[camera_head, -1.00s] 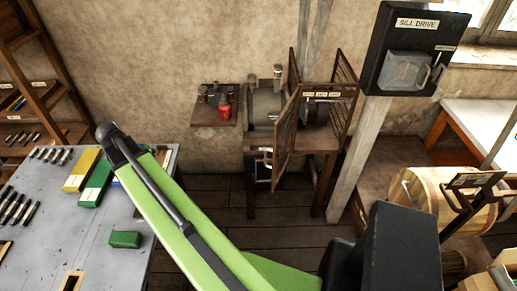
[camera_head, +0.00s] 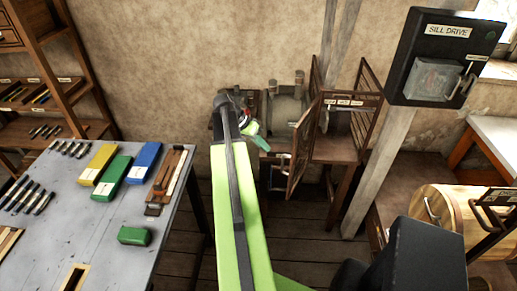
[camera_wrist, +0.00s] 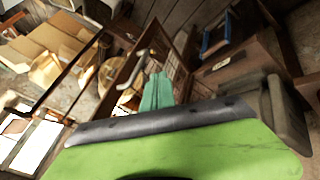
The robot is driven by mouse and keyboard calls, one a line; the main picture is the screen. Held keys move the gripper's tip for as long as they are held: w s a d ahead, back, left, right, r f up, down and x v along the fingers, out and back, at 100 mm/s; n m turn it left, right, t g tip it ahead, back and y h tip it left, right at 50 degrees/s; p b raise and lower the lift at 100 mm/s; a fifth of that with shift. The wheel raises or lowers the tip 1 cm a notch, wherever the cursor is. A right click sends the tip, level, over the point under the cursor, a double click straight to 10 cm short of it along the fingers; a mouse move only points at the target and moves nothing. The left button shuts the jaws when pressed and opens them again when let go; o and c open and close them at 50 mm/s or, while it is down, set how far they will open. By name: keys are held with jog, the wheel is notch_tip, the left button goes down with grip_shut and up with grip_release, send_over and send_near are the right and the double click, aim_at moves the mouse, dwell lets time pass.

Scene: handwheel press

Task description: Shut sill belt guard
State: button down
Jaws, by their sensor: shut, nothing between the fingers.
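The sill belt guard (camera_head: 304,150) is a brown slatted panel on the bench machine at the middle back. It stands swung open, its free edge towards me. In the wrist view a pale bar handle (camera_wrist: 131,82) shows on a dark wooden frame, which looks like the guard. My gripper (camera_head: 288,160) has teal fingers, shut and empty, just left of the guard in the head view. In the wrist view my gripper (camera_wrist: 158,90) points towards the slatted part, close to the handle. I cannot tell whether the fingers touch the guard.
A black SILL DRIVE box (camera_head: 443,58) hangs on a post at right. A grey table (camera_head: 85,225) with colored boxes stands at left. A wooden drum (camera_head: 450,212) is at lower right. Plank floor (camera_head: 300,225) shows open below the machine.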

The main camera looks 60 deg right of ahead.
jog(key=shift+s+a+f+b, duration=0.15)
jog(key=shift+s+f, duration=0.25)
jog(key=shift+s, duration=0.5)
jog(key=shift+s+d+f+b, duration=0.15)
jog(key=shift+s+f, duration=0.25)
jog(key=shift+s, duration=0.5)
jog(key=shift+s+a+f+b, duration=0.2)
jog(key=shift+s+f, duration=0.2)
jog(key=shift+s, duration=0.5)
jog(key=shift+a, duration=0.2)
